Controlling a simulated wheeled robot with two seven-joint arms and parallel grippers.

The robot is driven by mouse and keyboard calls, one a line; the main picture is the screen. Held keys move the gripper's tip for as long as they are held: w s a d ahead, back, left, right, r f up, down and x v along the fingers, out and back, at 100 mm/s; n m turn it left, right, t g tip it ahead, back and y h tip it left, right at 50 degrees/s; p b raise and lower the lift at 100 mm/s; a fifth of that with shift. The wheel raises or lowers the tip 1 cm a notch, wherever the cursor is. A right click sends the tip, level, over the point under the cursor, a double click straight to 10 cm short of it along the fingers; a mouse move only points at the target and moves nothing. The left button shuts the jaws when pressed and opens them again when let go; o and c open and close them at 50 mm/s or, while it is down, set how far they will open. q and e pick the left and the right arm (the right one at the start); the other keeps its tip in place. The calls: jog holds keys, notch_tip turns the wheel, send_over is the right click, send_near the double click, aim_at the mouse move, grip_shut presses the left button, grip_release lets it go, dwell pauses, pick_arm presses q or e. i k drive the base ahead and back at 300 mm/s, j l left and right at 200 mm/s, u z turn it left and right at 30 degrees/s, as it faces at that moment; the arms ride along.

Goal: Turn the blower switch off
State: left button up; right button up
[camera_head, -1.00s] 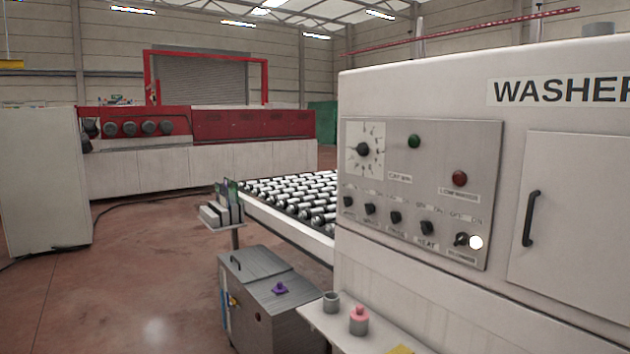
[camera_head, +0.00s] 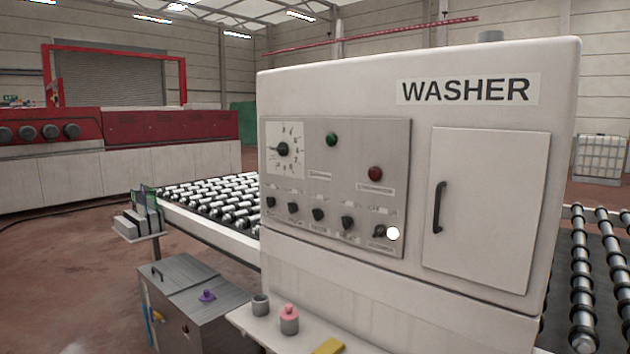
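The washer (camera_head: 340,92) is a large white cabinet with a grey control panel (camera_head: 345,150) on its front left. A row of several black rotary switches runs along the lower part of the panel. The rightmost switch (camera_head: 380,232) has a bright white dot (camera_head: 393,233) beside it and a small label below. That label is too small to read for certain, so I cannot confirm it is the blower switch. The exact setting of its knob is also unclear. Neither of my grippers is in view.
A metal box (camera_head: 180,290) stands at lower left. Roller conveyors flank the washer at left (camera_head: 215,200) and right (camera_head: 583,290). Floor is open at left.

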aim_at(381, 230)
jog(key=i+j+z, duration=0.2)
jog(key=i+j, duration=0.15)
jog(key=i+j+z, duration=0.25)
jog(key=j, duration=0.35)
